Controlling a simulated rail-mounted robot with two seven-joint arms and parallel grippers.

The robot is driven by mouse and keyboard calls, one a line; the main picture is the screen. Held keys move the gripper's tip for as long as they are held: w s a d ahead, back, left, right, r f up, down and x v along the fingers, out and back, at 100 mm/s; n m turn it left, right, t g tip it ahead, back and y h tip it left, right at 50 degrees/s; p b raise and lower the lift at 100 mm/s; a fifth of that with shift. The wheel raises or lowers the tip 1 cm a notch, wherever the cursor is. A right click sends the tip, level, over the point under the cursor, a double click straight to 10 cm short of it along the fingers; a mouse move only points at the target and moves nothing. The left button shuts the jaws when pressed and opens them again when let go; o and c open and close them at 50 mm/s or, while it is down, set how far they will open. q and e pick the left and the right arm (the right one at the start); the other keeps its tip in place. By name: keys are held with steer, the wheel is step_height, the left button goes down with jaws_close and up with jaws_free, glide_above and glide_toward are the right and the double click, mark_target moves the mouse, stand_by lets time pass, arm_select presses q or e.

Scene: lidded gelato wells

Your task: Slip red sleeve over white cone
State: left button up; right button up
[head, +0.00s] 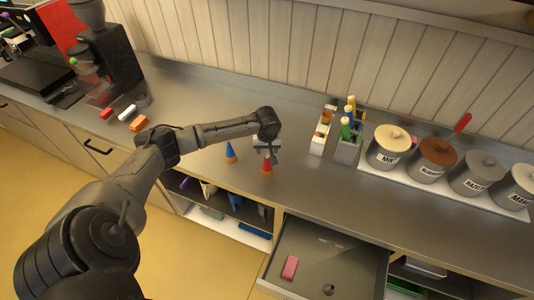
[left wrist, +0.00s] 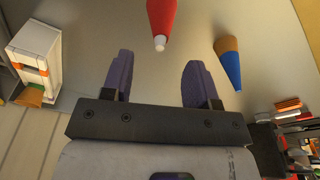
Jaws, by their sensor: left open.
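The red sleeve (left wrist: 161,14) is a tapered shape, and a white tip (left wrist: 160,44) shows at its narrow end in the left wrist view. The white cone's body is not visible, so I cannot tell how far the sleeve sits over it. In the head view the red sleeve (head: 266,164) stands near the counter's front edge. My left gripper (head: 267,150) is just behind and above it, open and empty. Its two fingers show apart in the left wrist view (left wrist: 157,80), with the red sleeve beyond them. My right gripper is out of view.
A blue-and-orange cone (head: 231,154) stands left of the red sleeve. An open drawer (head: 330,262) holding a pink block (head: 290,267) juts out below the counter. Holders with markers (head: 346,150) and several lidded pots (head: 388,147) stand to the right. Small blocks (head: 138,124) lie at left.

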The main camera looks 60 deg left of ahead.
arm_select(q)
step_height(320, 180, up, 9)
steer(key=d, duration=0.1)
steer(key=s+d+f+m+h, duration=0.1)
steer(key=s+d+f+m, duration=0.25)
steer(key=d, duration=0.35)
steer(key=s+d+f+m, duration=0.2)
steer(key=d+f, duration=0.3)
steer(key=d, duration=0.2)
steer(key=s+d+f+m+h, duration=0.1)
steer(key=s+d+f+m, duration=0.2)
steer(key=d+f, duration=0.3)
steer(key=s+d+r+m+t, duration=0.1)
steer(key=s+d+m, duration=0.1)
steer(key=s+d, duration=0.4)
steer(key=s+d+r+m+t, duration=0.1)
steer(key=s+d+r+m, duration=0.1)
steer(key=s+d, duration=0.4)
steer(key=s+m, duration=0.1)
steer(key=s, duration=0.4)
steer(key=shift+s+d+m+t, duration=0.15)
steer(key=shift+s+m+t, duration=0.1)
steer(key=shift+m+t, duration=0.1)
